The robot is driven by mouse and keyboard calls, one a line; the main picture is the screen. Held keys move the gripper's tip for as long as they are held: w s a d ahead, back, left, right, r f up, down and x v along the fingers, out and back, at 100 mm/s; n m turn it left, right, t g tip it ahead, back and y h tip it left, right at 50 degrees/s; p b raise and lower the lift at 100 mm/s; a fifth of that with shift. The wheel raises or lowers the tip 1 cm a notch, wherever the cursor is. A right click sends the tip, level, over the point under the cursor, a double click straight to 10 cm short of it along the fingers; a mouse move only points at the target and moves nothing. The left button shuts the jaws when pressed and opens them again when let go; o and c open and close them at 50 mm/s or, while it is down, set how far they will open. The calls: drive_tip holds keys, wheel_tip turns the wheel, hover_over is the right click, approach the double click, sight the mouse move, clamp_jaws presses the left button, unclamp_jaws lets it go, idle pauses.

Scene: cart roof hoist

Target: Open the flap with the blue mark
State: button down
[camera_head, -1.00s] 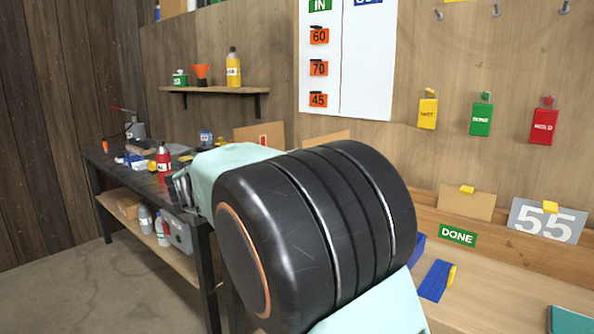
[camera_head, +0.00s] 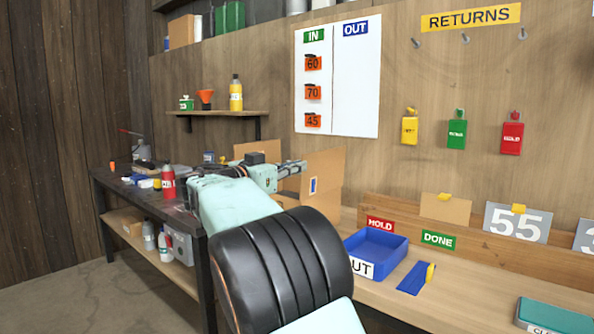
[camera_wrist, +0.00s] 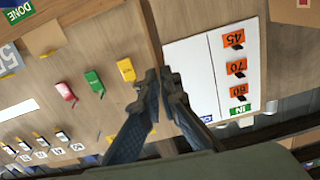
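The cardboard flap with the blue mark (camera_head: 325,180) stands upright behind my arm in the head view; the blue mark is on a white patch near its lower left. A second cardboard flap (camera_head: 256,149) stands to its left, its lower part hidden by my arm. My gripper (camera_head: 303,165) points right, overlapping the blue-marked flap's left edge in the picture; I cannot tell whether they touch. In the wrist view, my gripper's fingers (camera_wrist: 160,74) are together with nothing between them. The box below the flaps is hidden by my arm.
A blue tray (camera_head: 400,243) and a blue strip with a yellow clip (camera_head: 411,279) lie on the bench right of my arm. A red bottle (camera_head: 168,182) stands left on the dark table. A white board (camera_head: 358,95) hangs on the wall behind.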

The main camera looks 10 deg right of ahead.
drive_tip(key=shift+f, duration=0.1)
idle(0.3)
drive_tip(key=c, duration=2.2)
unclamp_jaws()
drive_tip(key=v, duration=1.2)
drive_tip(key=shift+s, duration=0.1)
